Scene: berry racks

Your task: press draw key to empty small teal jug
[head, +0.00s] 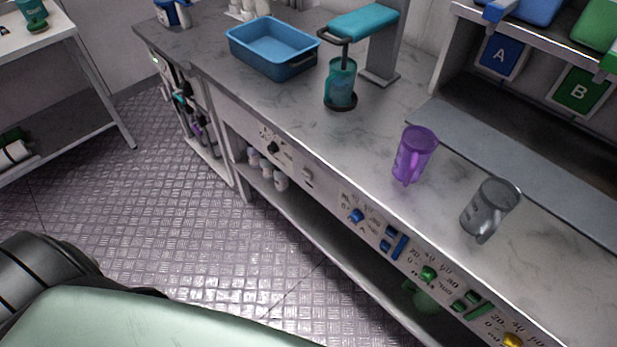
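A teal jug (341,79) stands upright on a dark round base on the counter. It is beneath the teal head (362,22) of a grey post; a thin rod runs down from the head towards the jug. The jug's contents cannot be made out. On the counter's front panel are blue keys (398,246), a blue knob (356,215), a green knob (428,272), green keys (480,311) and a yellow knob (512,340), with number scales. Which one is the draw key cannot be told. Neither gripper is in view.
A purple jug (414,154) and a grey transparent jug (489,208) stand near the counter's front edge. A blue tray (270,48) sits further back. Signs A (501,57) and B (579,90) hang at upper right. The metal floor (190,225) in front is open.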

